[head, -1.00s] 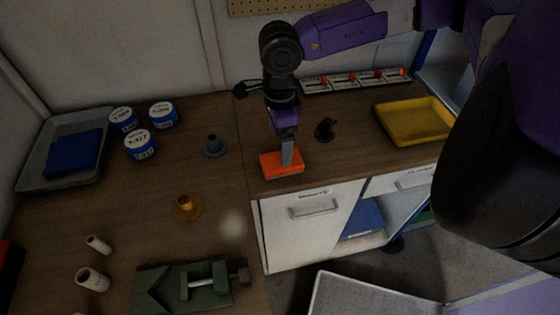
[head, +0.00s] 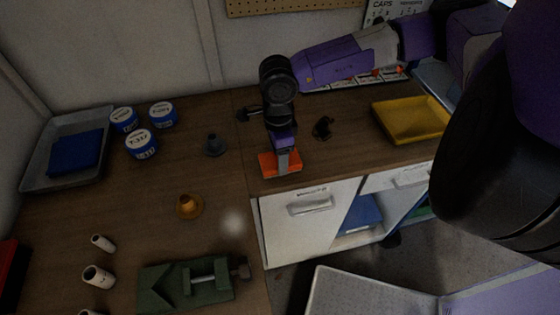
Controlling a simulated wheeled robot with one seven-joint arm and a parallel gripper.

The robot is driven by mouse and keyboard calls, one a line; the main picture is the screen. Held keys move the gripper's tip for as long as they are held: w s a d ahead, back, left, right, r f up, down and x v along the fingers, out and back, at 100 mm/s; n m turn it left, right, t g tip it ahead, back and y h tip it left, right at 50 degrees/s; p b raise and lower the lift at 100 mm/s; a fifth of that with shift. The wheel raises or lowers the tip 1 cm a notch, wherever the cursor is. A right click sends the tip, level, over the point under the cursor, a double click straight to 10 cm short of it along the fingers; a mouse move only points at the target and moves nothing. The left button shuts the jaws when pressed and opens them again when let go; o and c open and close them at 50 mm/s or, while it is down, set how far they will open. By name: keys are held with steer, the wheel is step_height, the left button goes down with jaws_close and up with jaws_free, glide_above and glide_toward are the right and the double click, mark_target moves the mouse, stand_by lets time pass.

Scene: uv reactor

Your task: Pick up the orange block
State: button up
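The orange block (head: 268,164) lies flat on the wooden counter, near its front edge above the white cabinet door. My gripper (head: 283,163) points down at the block, with its finger end overlapping the block's middle in the head view. Only one finger shows clearly, so I cannot tell whether the gripper is open or shut, or whether it touches the block. The gripper hides part of the block.
A black part (head: 323,127) and a yellow tray (head: 408,121) are right of the block. A green vise (head: 190,285) sits in front. Bare counter surrounds the block.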

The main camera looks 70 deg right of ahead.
steer(key=c, duration=0.5)
step_height(320, 180, up, 20)
steer(key=b, duration=0.3)
